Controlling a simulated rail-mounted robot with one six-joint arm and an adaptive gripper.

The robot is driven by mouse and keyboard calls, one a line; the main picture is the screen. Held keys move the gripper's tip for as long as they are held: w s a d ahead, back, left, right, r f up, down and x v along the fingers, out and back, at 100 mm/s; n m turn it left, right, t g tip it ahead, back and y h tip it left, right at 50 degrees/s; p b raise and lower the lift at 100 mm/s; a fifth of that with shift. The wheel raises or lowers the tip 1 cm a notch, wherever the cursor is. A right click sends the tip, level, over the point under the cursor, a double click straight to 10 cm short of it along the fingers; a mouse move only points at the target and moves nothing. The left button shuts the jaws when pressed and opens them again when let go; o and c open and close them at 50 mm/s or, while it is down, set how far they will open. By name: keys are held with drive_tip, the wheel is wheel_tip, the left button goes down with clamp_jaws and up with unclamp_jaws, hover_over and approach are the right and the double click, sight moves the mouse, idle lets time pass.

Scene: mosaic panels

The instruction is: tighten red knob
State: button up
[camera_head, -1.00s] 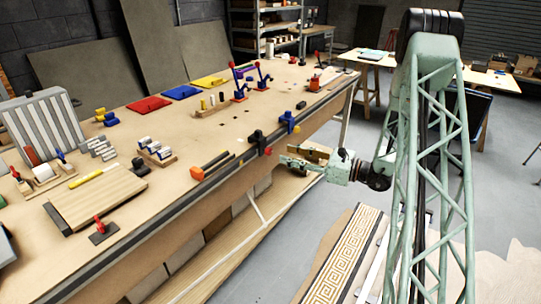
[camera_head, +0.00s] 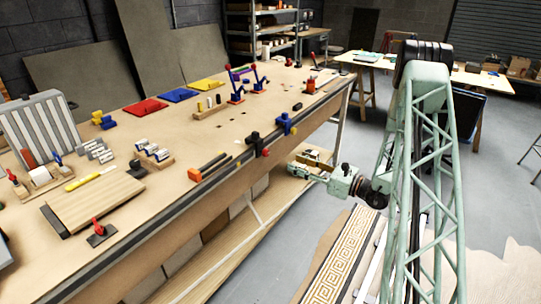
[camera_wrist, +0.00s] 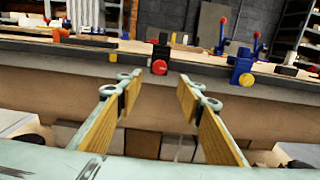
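The red knob (camera_head: 266,153) sits on the front of a black clamp (camera_head: 254,137) at the bench's front edge. In the wrist view the red knob (camera_wrist: 159,67) faces me as a small disc, just beyond and between my fingertips. My gripper (camera_head: 292,168) is to the right of the knob and slightly lower, clear of the bench front. In the wrist view my gripper (camera_wrist: 157,77) is open, with wood-toned pads on both sides and nothing between them.
A blue clamp (camera_head: 286,124) with a yellow knob (camera_head: 293,130) is beside the black one. The bench edge runs across in front of me. The floor in front of the bench is open.

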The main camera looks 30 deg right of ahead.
sight(268, 153)
drive_tip(key=shift+b+x, duration=0.8)
drive_tip(key=shift+x, duration=6)
drive_tip(key=c, duration=0.8)
drive_tip(key=shift+c, duration=0.2)
